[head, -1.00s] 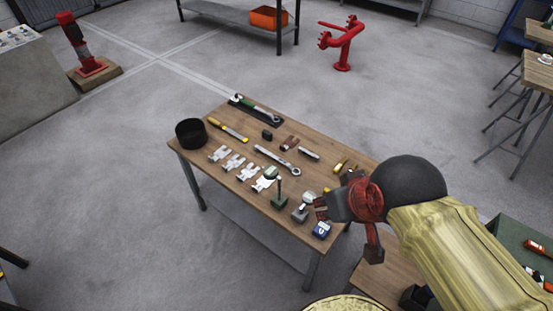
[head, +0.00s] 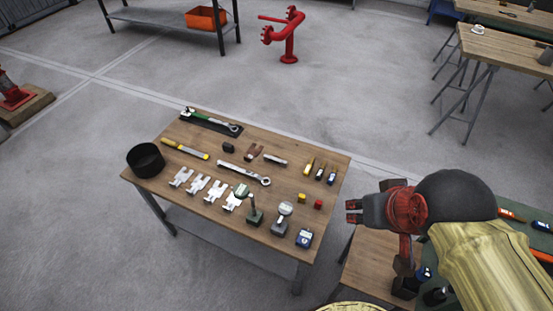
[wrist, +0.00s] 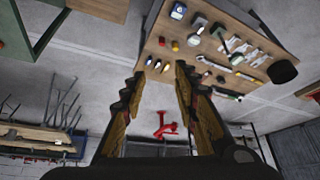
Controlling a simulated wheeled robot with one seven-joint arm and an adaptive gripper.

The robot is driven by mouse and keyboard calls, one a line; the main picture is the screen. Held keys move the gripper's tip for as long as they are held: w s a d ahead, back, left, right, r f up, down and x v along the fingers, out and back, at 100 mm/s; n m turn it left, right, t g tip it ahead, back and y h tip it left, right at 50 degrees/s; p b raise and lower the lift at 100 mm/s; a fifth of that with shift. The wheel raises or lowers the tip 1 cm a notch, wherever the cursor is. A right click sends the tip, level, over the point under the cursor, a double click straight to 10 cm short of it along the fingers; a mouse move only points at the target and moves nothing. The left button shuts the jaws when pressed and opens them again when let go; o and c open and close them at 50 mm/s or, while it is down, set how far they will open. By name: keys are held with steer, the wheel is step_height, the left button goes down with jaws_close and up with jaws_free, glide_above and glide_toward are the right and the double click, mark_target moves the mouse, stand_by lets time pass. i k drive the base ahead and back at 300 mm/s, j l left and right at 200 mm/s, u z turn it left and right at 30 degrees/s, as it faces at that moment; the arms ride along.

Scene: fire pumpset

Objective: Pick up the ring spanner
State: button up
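A long silver spanner (head: 244,173) with a ring at its right end lies flat near the middle of the wooden table (head: 328,158). It also shows in the wrist view (wrist: 215,66), small and at an angle. My gripper (head: 352,211) is to the right of the table in the head view, apart from the spanner. In the wrist view my gripper's fingers (wrist: 159,72) stand apart with nothing between them.
A green-handled tool (head: 205,119) lies on a black tray at the table's back. A black round container (head: 146,160), several silver forked pieces, screwdrivers and gauges (head: 305,238) surround the spanner. A lower wooden surface (head: 370,265) is beside the table at right.

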mark_target(219, 162)
steer(key=i+j+z, duration=0.15)
steer(key=j+z, duration=0.25)
steer(key=j, duration=0.2)
steer(key=j+z, duration=0.4)
steer(key=j, duration=0.2)
steer(key=j+z, duration=0.4)
steer(key=j, duration=0.95)
steer(key=k+j, duration=0.1)
steer(key=j, duration=0.6)
steer(key=z, duration=0.05)
